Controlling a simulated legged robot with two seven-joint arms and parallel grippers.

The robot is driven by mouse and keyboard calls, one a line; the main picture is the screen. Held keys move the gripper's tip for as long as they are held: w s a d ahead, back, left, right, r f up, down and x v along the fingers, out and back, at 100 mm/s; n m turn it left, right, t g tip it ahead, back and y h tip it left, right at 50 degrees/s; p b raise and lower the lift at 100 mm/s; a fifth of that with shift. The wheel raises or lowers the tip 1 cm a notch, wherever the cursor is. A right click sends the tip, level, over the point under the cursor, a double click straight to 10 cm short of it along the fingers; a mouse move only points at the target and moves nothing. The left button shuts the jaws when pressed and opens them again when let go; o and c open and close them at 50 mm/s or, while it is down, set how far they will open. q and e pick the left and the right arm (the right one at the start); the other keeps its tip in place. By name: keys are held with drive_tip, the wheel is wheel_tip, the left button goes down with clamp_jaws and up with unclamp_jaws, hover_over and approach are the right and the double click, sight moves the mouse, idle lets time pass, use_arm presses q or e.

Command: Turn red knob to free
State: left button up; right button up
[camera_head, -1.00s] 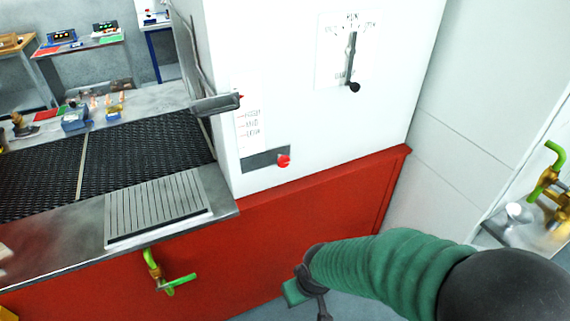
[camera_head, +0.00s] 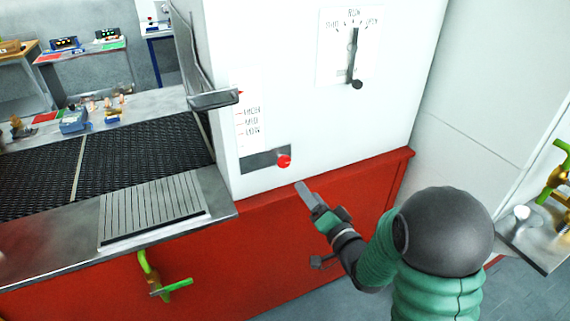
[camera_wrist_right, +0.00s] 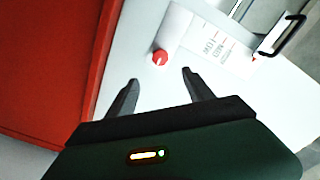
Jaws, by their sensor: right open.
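The red knob (camera_head: 284,161) sits at the right end of a dark grey strip (camera_head: 258,161) low on the white machine panel. In the right wrist view the red knob (camera_wrist_right: 160,57) has a pale mark on its face and lies ahead of the fingertips, between their lines. My right gripper (camera_head: 304,190) is below and to the right of the knob in the head view, apart from it. In the right wrist view its two dark fingers (camera_wrist_right: 160,76) are spread with nothing between them. My left gripper is not in view.
A label (camera_head: 249,120) with printed lines is above the strip. A lever handle (camera_head: 215,99) juts from the panel's left edge. A dial with a black-ended pointer (camera_head: 354,60) is higher up. A green-handled valve (camera_head: 160,280) is on the red base (camera_head: 300,230).

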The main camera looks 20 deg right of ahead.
sight(286, 164)
drive_tip(key=w+p, duration=0.1)
drive_tip(key=w, duration=1.4)
drive_tip(key=shift+w, duration=0.35)
drive_tip(key=shift+c, duration=0.3)
clamp_jaws()
